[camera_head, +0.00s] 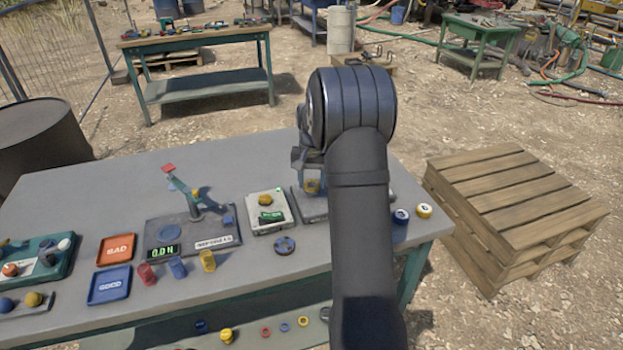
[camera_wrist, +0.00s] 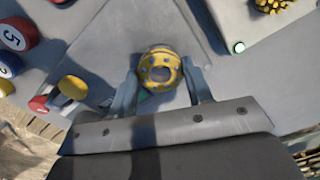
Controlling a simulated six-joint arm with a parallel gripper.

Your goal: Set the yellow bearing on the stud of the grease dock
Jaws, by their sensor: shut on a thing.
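The yellow bearing (camera_wrist: 160,70) is a ring with dark spots and an open middle. My gripper (camera_wrist: 162,82) is shut on it, one finger on each side, in the wrist view. In the head view my gripper (camera_head: 309,180) is partly hidden by my arm, and a bit of the bearing (camera_head: 312,187) shows. Below it is a dark grey plate (camera_head: 308,206), which seems to be the grease dock; its surface also shows in the wrist view (camera_wrist: 190,28). The stud is not visible, and I cannot tell whether the bearing touches the plate.
Left of the plate stands a pale device (camera_head: 284,223) with a yellow part on it. A dark ring (camera_head: 285,246) lies in front. Numbered round pieces (camera_head: 401,216) stand to the right. A tester plate (camera_head: 165,245) and BAD (camera_head: 116,261) and GOOD (camera_head: 109,298) trays lie farther left.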

